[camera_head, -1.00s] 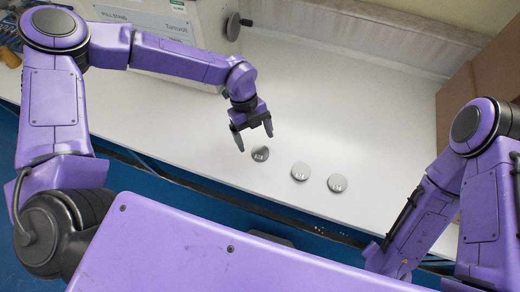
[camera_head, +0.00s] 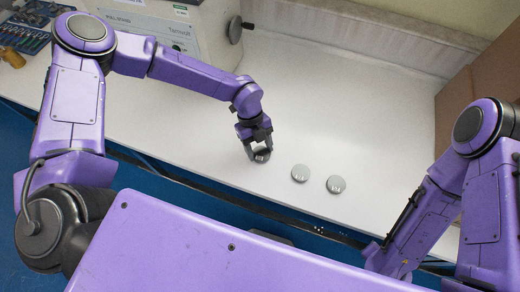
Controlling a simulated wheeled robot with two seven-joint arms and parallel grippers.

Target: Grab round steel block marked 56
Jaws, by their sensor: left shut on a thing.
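Three round steel blocks lie in a row on the white worktop near its front edge. The leftmost round steel block (camera_head: 262,157) is between the fingers of my left gripper (camera_head: 259,153), which is shut on it. The fingers partly cover this block. The middle round block (camera_head: 300,173) and the right round block (camera_head: 336,185) lie free, apart from each other. Each block has a small marking on top, too small to read. My right gripper is out of view; only my right arm shows at the right.
A light-coloured tester (camera_head: 165,25) with a dark knob (camera_head: 236,29) stands at the back left. Tools in a blue case (camera_head: 30,30) lie at the far left. Brown boxes (camera_head: 485,95) stand at the right. The middle and back of the white worktop (camera_head: 340,95) are clear.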

